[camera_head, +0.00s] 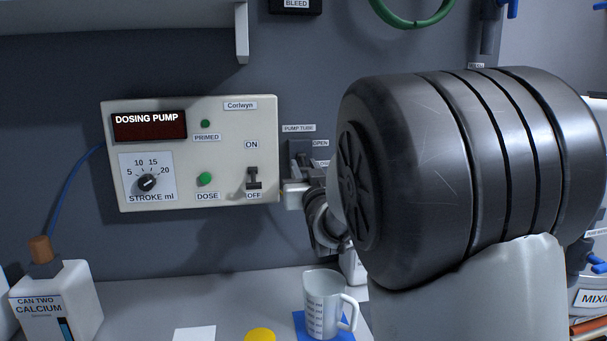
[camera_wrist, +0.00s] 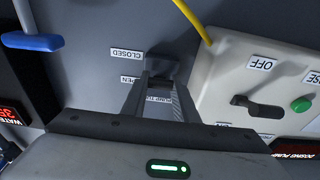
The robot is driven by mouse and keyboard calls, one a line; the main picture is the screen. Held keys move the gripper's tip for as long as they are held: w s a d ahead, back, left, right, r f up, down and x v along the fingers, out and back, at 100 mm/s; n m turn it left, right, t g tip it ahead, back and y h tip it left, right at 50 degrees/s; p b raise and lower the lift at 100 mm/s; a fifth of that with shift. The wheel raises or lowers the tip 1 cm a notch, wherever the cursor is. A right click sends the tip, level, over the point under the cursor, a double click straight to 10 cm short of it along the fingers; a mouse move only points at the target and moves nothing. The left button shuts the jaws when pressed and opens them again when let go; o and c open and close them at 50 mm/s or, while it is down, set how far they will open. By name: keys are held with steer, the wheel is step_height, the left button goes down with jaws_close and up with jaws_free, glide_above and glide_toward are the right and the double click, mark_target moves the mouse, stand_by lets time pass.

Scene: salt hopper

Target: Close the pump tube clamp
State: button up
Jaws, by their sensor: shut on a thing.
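The pump tube clamp (camera_head: 299,149) is a dark block on the wall just right of the dosing pump, under the PUMP TUBE label (camera_head: 298,128). My gripper (camera_head: 298,186) is at its lower part, and my arm hides much of the area to the right. In the wrist view, the dark clamp (camera_wrist: 163,66) lies at the fingertips of my gripper (camera_wrist: 162,82), which is shut on it. The CLOSED label (camera_wrist: 126,54) and the OPEN label (camera_wrist: 130,80) are beside it. I cannot tell the clamp lever's exact position.
The dosing pump box (camera_head: 225,130) is close on the left, its ON/OFF switch (camera_head: 254,179) near my gripper. Below, a measuring cup (camera_head: 321,300) stands on a blue mat, and a calcium can (camera_head: 60,300) stands at left. A yellow tube (camera_wrist: 193,20) shows in the wrist view.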

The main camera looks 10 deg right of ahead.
steer(key=o, duration=1.1)
steer(key=shift+c, duration=0.2)
steer(key=shift+s, duration=0.1)
steer(key=s+f+b, duration=0.2)
steer(key=s+b, duration=0.1)
steer(key=s, duration=1.4)
steer(key=shift+f, duration=0.25)
